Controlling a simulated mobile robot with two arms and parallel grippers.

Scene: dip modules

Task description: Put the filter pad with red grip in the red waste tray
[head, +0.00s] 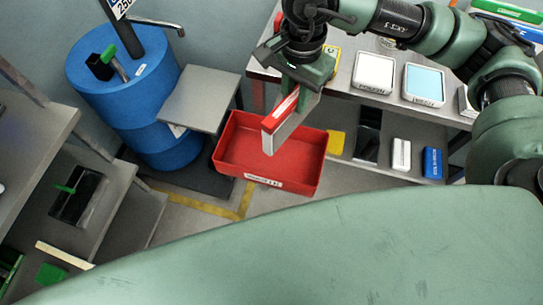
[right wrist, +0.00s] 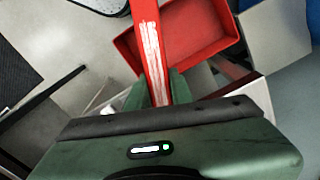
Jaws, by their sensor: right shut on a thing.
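My right gripper (head: 303,88) is shut on the filter pad with red grip (head: 283,108). The pad hangs on edge below the jaws, with its pale side (head: 290,124) under the red grip. In the right wrist view the red grip (right wrist: 151,50) runs out between the fingers (right wrist: 155,92). The red waste tray (head: 235,145) has a white label on its front wall. The tray (right wrist: 222,50) shows beyond the grip in the right wrist view. My left gripper is out of view.
A blue drum (head: 145,100) with a tap stands left of the tray, beside a grey stand (head: 198,98). A bench at the back right holds a white box (head: 374,70) and a light-blue-topped box (head: 424,84). The tray's visible inside looks empty.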

